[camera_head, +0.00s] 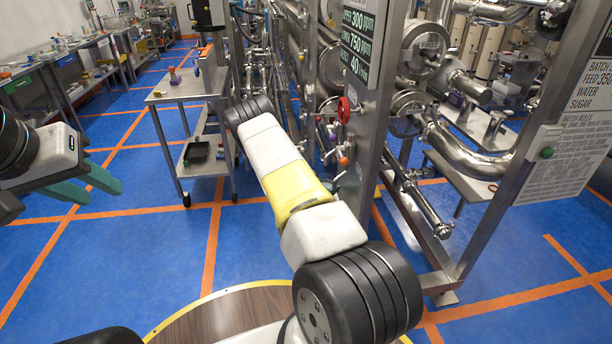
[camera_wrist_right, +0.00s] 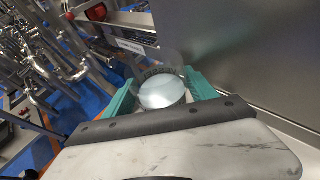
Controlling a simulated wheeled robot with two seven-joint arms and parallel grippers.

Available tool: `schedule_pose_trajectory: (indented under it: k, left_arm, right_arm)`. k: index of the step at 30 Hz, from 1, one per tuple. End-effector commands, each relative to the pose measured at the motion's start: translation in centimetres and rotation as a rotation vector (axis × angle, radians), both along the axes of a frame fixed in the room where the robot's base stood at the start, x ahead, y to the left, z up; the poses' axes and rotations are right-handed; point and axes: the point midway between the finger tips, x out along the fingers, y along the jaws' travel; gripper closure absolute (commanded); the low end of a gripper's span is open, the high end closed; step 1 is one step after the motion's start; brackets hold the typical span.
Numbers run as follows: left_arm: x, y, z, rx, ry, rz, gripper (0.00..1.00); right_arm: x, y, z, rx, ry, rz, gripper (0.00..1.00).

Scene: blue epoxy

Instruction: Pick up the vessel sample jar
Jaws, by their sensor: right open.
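In the right wrist view a round, clear jar-like vessel (camera_wrist_right: 162,91), which looks like the sample jar, shows a pale disc-shaped face toward the camera. My right gripper (camera_wrist_right: 160,88) is open, with one teal finger on each side of it. I cannot tell whether the fingers touch it. In the head view my right arm reaches forward from the bottom, and its gripper is hidden beyond the arm; I cannot make out the jar there. My left gripper (camera_head: 104,195) is at the left, empty, its teal fingers apart above the blue floor.
A steel cart (camera_head: 190,92) with a small amber bottle (camera_head: 174,76) stands left of my right arm. A steel pipe rack with an upright post (camera_head: 369,110) stands close to its right. A flat metal panel (camera_wrist_right: 265,60) rises beside the right gripper. Floor at left is clear.

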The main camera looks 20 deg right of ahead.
Motion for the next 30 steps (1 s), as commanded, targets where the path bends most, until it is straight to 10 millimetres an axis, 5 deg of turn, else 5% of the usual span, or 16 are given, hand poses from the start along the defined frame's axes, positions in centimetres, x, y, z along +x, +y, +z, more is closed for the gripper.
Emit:
schedule_pose_trajectory:
  k: [3,13,23,30]
  left_arm:
    - [0.0,0.0,0.0,0.000,0.000,0.000,0.64]
    - [0.0,0.0,0.0,0.000,0.000,0.000,0.64]
    - [0.0,0.0,0.0,0.000,0.000,0.000,0.64]
    - [0.0,0.0,0.0,0.000,0.000,0.000,0.64]
  right_arm:
    - [0.0,0.0,0.0,0.000,0.000,0.000,0.34]
    - [0.0,0.0,0.1,-0.001,-0.002,0.000,0.97]
    - [0.1,0.0,0.8,-0.001,-0.003,0.000,0.97]
    - [0.1,0.1,4.0,-0.001,-0.007,0.000,0.97]
